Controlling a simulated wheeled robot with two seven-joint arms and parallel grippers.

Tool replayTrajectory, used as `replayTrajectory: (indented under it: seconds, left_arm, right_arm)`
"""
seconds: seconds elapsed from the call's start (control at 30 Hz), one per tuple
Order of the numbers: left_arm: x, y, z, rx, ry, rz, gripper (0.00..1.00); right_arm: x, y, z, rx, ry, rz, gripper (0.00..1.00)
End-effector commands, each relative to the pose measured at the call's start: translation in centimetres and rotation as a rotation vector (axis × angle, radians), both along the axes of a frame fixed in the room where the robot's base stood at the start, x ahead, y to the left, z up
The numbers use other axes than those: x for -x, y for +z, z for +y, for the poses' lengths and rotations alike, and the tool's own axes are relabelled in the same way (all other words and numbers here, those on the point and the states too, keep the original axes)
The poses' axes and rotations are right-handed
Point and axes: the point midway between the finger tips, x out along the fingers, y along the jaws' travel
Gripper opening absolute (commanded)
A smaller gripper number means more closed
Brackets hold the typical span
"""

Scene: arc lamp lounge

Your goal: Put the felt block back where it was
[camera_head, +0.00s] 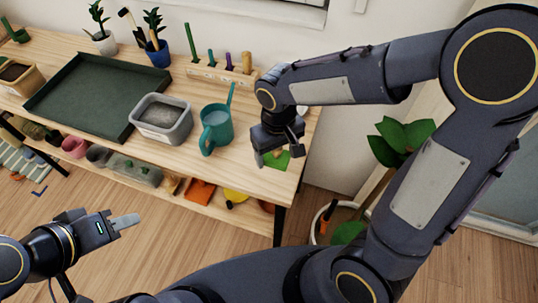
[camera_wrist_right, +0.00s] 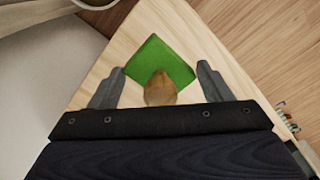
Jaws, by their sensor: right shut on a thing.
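The green felt block (camera_wrist_right: 158,60) is a flat green square with a round tan knob on its near side, seen in the wrist view. It also shows in the head view (camera_head: 281,160), low at the right front corner of the wooden table (camera_head: 240,172). My right gripper (camera_head: 277,157) is over that corner, its two fingers on either side of the block. It is shut on the block. I cannot tell whether the block touches the tabletop. My left gripper (camera_head: 126,220) is away from the table, over the floor, with its fingers seen edge-on.
A teal watering can (camera_head: 216,130), a grey tub (camera_head: 161,119) and a dark green tray (camera_head: 86,95) stand left of my right gripper. A wooden rack (camera_head: 215,74) with several pegs is behind. A leafy potted plant (camera_head: 400,140) stands right of the table.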

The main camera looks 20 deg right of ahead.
Motion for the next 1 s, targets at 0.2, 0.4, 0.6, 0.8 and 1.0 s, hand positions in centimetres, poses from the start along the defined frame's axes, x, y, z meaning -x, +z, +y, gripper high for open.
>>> replayTrajectory:
  seconds: [0.2, 0.4, 0.6, 0.8, 1.0]
  left_arm:
    - [0.0, 0.0, 0.0, 0.0, 0.0, 0.0, 0.36]
    - [0.0, 0.0, 0.0, 0.0, 0.0, 0.0, 0.36]
    - [0.0, -0.2, 0.0, 0.0, 0.0, 0.0, 0.36]
    - [0.0, -0.1, 0.0, 0.0, 0.0, 0.0, 0.36]
    - [0.0, -0.7, 0.0, 0.0, 0.0, 0.0, 0.36]
  right_arm:
    - [-2.2, -2.9, 0.8, 0.001, 0.001, 0.002, 0.54]
    - [-3.0, -4.6, 1.0, 0.002, 0.0, 0.003, 0.54]
    - [-3.0, -6.8, 1.0, 0.0, 0.0, 0.0, 0.54]
    - [-3.0, -6.8, 1.0, 0.0, 0.0, -0.002, 0.54]
    - [-3.0, -7.4, 1.0, 0.0, 0.0, -0.001, 0.54]
